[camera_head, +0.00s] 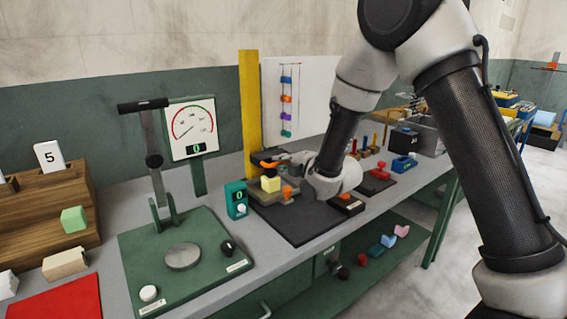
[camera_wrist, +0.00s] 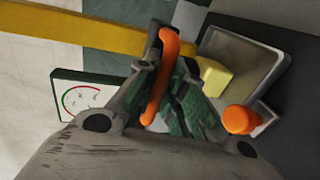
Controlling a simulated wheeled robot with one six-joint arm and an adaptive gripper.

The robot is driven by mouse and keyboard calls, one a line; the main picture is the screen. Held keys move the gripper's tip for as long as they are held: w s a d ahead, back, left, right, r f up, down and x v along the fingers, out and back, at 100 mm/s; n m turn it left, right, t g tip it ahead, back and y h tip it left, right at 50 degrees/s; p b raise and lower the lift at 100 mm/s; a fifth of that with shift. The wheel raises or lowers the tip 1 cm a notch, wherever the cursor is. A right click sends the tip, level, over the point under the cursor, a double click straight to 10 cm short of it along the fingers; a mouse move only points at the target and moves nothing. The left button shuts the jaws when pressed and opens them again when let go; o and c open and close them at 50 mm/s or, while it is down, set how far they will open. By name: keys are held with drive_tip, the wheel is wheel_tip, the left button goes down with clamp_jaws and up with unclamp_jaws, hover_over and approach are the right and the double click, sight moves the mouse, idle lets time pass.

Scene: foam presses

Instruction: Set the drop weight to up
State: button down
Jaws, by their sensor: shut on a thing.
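A tall yellow post (camera_head: 250,115) stands at the back of a dark mat. An orange bar (camera_head: 268,163), apparently the drop weight's handle, sits low beside it, with a dark part at its end. My gripper (camera_head: 281,161) reaches in from the right and is shut on this bar. In the wrist view the bar (camera_wrist: 170,80) runs between the fingers (camera_wrist: 163,85), with the yellow post (camera_wrist: 70,25) beyond. A pale yellow block (camera_head: 270,184) lies just below the bar; it also shows in the wrist view (camera_wrist: 214,76). The weight's body is mostly hidden.
An orange knob (camera_head: 287,193) is near the block. A teal counter box (camera_head: 236,200) stands left of the mat (camera_head: 300,222). Further left is a green lever press (camera_head: 185,262) with a dial (camera_head: 193,122). My arm covers part of the bench to the right.

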wheel_tip(320, 180, up, 23)
drive_tip(key=shift+r, duration=0.2)
idle(0.3)
drive_tip(key=c, duration=1.5)
unclamp_jaws()
drive_tip(key=shift+f, duration=0.15)
drive_tip(key=shift+d, duration=0.1)
drive_tip(key=v, duration=1.2)
